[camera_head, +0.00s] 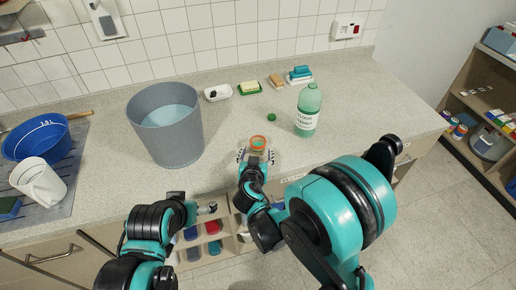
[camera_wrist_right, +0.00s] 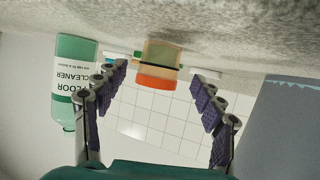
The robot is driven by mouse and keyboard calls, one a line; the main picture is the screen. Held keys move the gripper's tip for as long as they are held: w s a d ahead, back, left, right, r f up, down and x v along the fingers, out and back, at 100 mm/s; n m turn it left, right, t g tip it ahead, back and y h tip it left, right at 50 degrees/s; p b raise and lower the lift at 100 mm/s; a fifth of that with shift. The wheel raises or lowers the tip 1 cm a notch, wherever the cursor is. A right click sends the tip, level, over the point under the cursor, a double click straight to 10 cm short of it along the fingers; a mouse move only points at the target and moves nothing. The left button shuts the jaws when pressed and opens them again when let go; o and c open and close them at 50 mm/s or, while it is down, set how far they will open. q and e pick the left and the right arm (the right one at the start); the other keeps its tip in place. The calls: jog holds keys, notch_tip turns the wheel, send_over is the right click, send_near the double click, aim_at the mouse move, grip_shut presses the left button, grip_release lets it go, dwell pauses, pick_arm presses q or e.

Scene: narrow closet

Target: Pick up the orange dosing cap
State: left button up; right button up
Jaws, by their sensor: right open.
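The orange dosing cap (camera_head: 258,141) stands on the counter, an orange ring showing at its top over a pale, see-through body. In the right wrist view, which is upside down, its orange band (camera_wrist_right: 157,84) shows between the fingers. My right gripper (camera_head: 256,156) is open, its fingers spread to either side of the cap on its near side. I see no finger touching it. My left gripper (camera_head: 207,208) is low, in front of the counter by the open shelves; its jaw state is unclear.
A green floor cleaner bottle (camera_head: 308,110) stands right of the cap, with a small green cap (camera_head: 271,117) behind. A grey bucket (camera_head: 168,128) stands left. A blue basin (camera_head: 37,140) and white jug (camera_head: 38,182) are far left.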

aim_at(257, 150)
jog(key=b+x, duration=0.1)
jog(key=x, duration=0.4)
jog(key=shift+w+f+b, duration=0.25)
jog(key=shift+f+b, duration=0.05)
jog(key=shift+b, duration=0.1)
jog(key=shift+s+r, duration=0.1)
jog(key=shift+r, duration=0.05)
jog(key=shift+c, duration=0.6)
jog(key=shift+d, duration=0.1)
jog(key=c, duration=1.2)
